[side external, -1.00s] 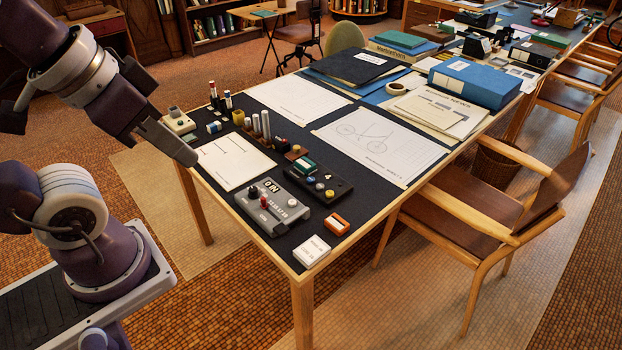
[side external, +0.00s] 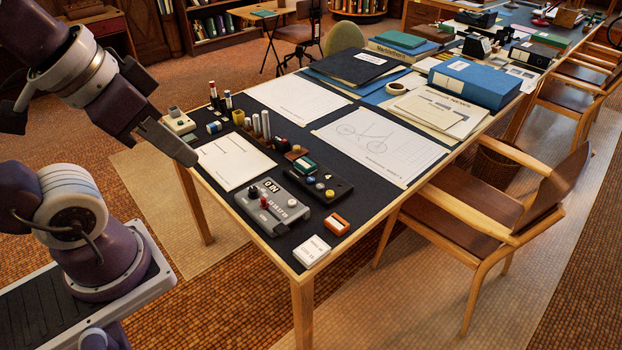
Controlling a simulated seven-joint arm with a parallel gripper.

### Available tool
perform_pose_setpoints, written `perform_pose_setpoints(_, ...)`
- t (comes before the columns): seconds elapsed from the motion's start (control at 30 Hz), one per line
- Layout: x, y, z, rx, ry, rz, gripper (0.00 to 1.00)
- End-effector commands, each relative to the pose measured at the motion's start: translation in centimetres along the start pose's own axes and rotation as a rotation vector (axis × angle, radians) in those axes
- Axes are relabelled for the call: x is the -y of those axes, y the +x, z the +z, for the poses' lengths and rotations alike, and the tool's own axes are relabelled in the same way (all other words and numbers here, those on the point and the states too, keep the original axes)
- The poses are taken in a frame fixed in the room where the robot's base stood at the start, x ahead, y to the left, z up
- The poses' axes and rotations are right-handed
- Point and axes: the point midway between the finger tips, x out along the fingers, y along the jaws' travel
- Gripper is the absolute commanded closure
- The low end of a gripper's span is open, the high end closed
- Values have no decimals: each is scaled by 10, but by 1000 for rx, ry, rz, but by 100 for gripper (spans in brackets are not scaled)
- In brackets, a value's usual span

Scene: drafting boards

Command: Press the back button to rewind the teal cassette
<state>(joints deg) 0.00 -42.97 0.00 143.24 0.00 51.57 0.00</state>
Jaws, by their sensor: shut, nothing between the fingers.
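A small teal cassette (side external: 304,165) with a pale label sits at the far left end of a low black panel (side external: 341,185) on the table. Small round buttons (side external: 330,193) in blue, pale and yellow show on this panel; their markings are too small to read. My gripper (side external: 192,160) is shut and empty. It hangs at the table's left edge, to the left of the panel and apart from it.
A grey control box (side external: 285,212) with knobs lies in front of the panel. An orange box (side external: 336,224) and a white box (side external: 312,251) are near the front corner. Several upright cylinders (side external: 257,124) stand behind a paper sheet (side external: 235,162). A wooden chair (side external: 480,225) is at right.

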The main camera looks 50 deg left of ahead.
Motion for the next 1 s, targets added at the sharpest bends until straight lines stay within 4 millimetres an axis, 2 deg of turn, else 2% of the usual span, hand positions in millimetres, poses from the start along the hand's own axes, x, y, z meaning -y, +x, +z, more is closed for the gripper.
perform_pose_setpoints(0.33,0,0,-1,0,1,-1,100)
perform_pose_setpoints(0.47,8,10,-25,-11,22,-26,100)
perform_pose_setpoints(0.57,21,28,-62,-30,67,-64,100)
perform_pose_setpoints(0.7,45,65,-118,-66,151,-119,100)
perform_pose_setpoints(0.77,56,84,-138,-79,190,-140,100)
perform_pose_setpoints(0.9,81,135,-180,-108,287,-178,100)
perform_pose_setpoints(1.0,99,176,-202,-128,361,-196,100)
